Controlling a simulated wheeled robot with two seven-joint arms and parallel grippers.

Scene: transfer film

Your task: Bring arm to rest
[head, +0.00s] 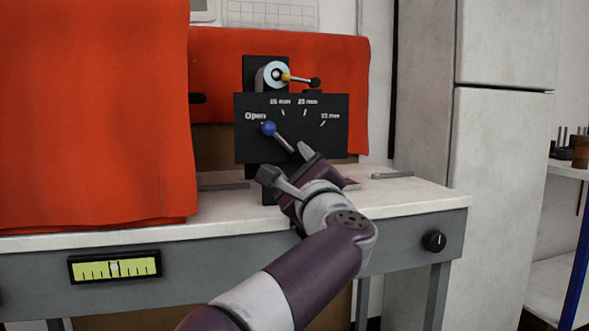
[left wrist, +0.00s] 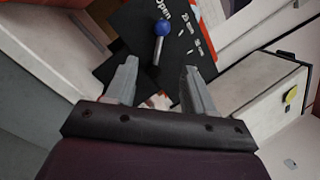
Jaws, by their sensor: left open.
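My left arm reaches up from the bottom of the head view. My left gripper (head: 286,164) is open, with nothing seen between its fingers. It is in front of a black panel (head: 320,135) marked "Open" and with several mm settings. A lever with a blue knob (head: 268,128) has its knob just below the "Open" mark, close to the gripper. In the left wrist view the open fingers (left wrist: 160,72) frame the lever, and the blue knob (left wrist: 162,27) shows beyond them. I cannot tell whether a finger touches the lever. My right gripper is not in view.
Orange-red panels (head: 95,110) stand at the left and behind the black panel. A white-topped bench (head: 420,194) carries the device, with a yellow gauge (head: 114,267) and a black dial (head: 434,241) on its front. A tall grey cabinet (head: 500,180) and a shelf stand right.

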